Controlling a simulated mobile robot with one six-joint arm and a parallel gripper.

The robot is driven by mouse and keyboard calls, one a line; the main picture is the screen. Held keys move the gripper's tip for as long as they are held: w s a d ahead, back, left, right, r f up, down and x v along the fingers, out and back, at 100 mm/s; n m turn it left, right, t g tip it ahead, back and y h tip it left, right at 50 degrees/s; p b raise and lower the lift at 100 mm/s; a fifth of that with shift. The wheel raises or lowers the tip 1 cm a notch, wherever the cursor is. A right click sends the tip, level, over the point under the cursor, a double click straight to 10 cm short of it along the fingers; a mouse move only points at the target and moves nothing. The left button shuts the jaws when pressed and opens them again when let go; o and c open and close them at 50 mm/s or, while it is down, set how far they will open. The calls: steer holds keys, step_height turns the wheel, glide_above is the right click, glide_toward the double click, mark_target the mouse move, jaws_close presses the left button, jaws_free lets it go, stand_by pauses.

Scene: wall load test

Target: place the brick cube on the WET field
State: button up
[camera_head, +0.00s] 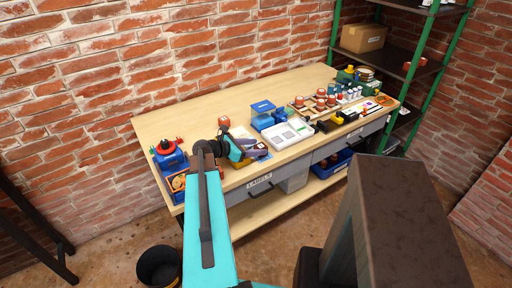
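My gripper (241,153) is at the end of the turquoise arm, low over the near left part of the workbench (200,110). Its fingers are small and partly hidden, so I cannot tell whether they are open or shut, or whether they hold anything. I cannot make out a brick cube for certain. A small reddish-brown object (224,122) stands on the bench just behind the gripper; its exact shape is unclear. A white tray with pale grey fields (288,134) lies right of the gripper. No WET lettering is readable at this size.
A blue device (170,157) stands at the bench's left end. A blue box (263,108) is behind the white tray. Several red-brown pots (320,103) and small bottles crowd the right side. The rear left bench top is clear. A black bucket (158,267) stands on the floor.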

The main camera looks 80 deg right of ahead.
steer(key=shift+r, duration=0.2)
steer(key=b+v, duration=0.2)
steer(key=v, duration=1)
steer(key=shift+b, duration=0.3)
stand_by(0.4)
